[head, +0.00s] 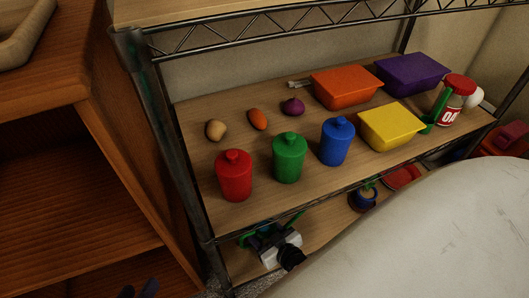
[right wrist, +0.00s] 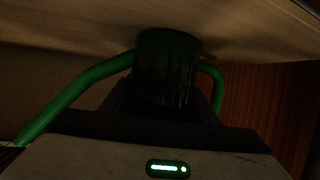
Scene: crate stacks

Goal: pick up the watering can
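The green watering can (right wrist: 165,70) fills the upper middle of the right wrist view as a dark green cylinder, with a bright green tube on each side. In the head view, green parts of it (head: 295,218) show at the left end of the lower shelf. A white and black part there, which seems to be my right gripper (head: 275,246), hides much of it. In the right wrist view the dark fingers (right wrist: 165,105) flank the can's body. It is too dark to tell whether they touch it. My left gripper (head: 138,290) shows only two dark tips, apart and empty, at the bottom left.
The upper shelf (head: 200,175) holds red (head: 234,177), green (head: 289,158) and blue (head: 336,142) canisters, with several boxes behind. A dark metal post (head: 175,150) and a wooden cabinet (head: 110,130) stand close on the left. Other items sit right on the lower shelf.

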